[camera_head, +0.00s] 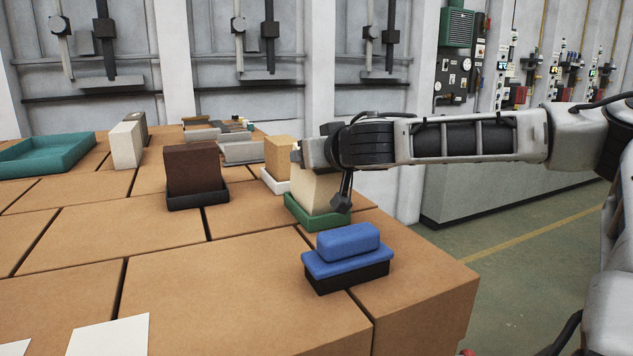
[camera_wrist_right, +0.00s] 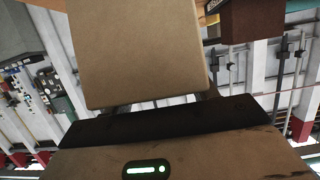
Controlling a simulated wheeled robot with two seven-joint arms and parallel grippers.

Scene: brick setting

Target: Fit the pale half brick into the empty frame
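The pale half brick (camera_head: 314,192) is cream and stands upright inside the rim of the green frame (camera_head: 306,218). Whether it rests on the frame's floor is hidden. My right gripper (camera_head: 330,190) comes in from the right above the brick. One dark finger lies against the brick's right side; the other is hidden behind it. The gripper looks shut on the brick. In the right wrist view the brick (camera_wrist_right: 140,50) fills the space right before the palm. My left gripper is in neither view.
A tan brick in a white frame (camera_head: 270,182) stands just behind. A brown brick in a black frame (camera_head: 197,199) is to the left. A blue block on a black base (camera_head: 346,258) sits in front, near the table edge. A teal tray (camera_head: 45,157) and grey brick (camera_head: 126,145) are farther left.

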